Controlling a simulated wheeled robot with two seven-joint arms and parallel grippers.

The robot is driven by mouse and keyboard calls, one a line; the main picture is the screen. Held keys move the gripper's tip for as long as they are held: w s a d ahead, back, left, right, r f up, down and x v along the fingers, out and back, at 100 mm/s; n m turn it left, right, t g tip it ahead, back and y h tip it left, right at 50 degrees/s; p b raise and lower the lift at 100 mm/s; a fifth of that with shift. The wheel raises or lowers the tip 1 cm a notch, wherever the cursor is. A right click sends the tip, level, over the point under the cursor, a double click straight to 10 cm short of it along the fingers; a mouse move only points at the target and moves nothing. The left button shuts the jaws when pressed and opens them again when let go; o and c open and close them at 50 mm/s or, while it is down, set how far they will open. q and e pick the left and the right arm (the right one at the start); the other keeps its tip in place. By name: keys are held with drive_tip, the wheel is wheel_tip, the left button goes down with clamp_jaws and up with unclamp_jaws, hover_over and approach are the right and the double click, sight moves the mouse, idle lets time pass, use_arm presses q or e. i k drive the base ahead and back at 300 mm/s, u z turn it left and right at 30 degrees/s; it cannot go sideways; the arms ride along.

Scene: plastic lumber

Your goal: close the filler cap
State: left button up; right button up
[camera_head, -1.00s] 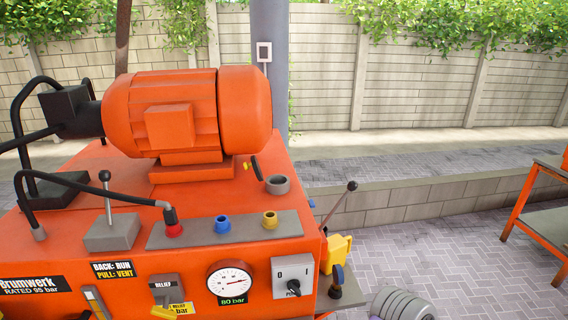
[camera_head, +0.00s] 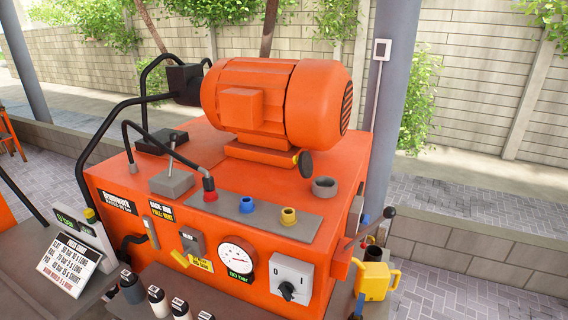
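The orange hydraulic power unit (camera_head: 245,200) fills the middle of the view. On its top, near the right corner, is a short grey ring-shaped neck (camera_head: 325,187), which looks like the filler opening. A dark round disc (camera_head: 306,164) stands tilted up on edge just behind and left of the neck, apart from its mouth. It looks like the filler cap in an open position. A small yellow piece is beside the disc. Neither of my grippers is in view.
The orange motor (camera_head: 275,103) stands behind the neck. A plate with red, blue (camera_head: 246,205) and yellow (camera_head: 288,215) fittings lies in front. A black-knobbed lever (camera_head: 388,213) and yellow jug (camera_head: 375,278) are at right. Several bottles (camera_head: 158,301) stand at lower front.

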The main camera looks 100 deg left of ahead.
sight(304, 161)
drive_tip(key=u, duration=1.9)
